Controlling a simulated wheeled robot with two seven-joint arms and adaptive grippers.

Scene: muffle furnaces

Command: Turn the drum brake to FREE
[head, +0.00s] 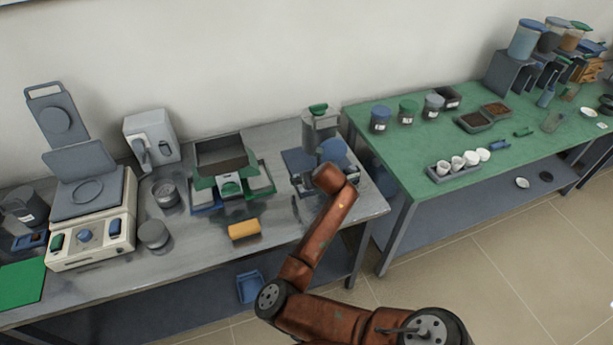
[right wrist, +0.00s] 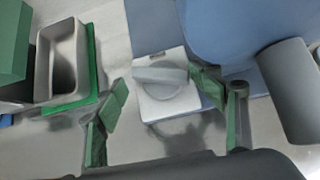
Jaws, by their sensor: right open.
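A white square plate (right wrist: 155,108) with a round knob (right wrist: 165,85) shows in the right wrist view; it looks like the drum brake switch. The knob's grey grip bar lies roughly crosswise in that view, and I can read no FREE mark. My right gripper (right wrist: 160,88) is open, with its green-padded fingers on either side of the knob; I cannot tell whether the right finger touches it. In the head view my right arm reaches the blue-and-grey device (head: 299,162) at the right end of the grey table, and its fingers are hidden. My left gripper is not in view.
A large blue rounded part (right wrist: 230,30) and a dark grey cylinder (right wrist: 287,90) are close to the right finger. A grey open box (right wrist: 62,60) on green lies left. The grey table (head: 200,265) also bears a press-like device (head: 90,225); a green table (head: 400,165) stands right.

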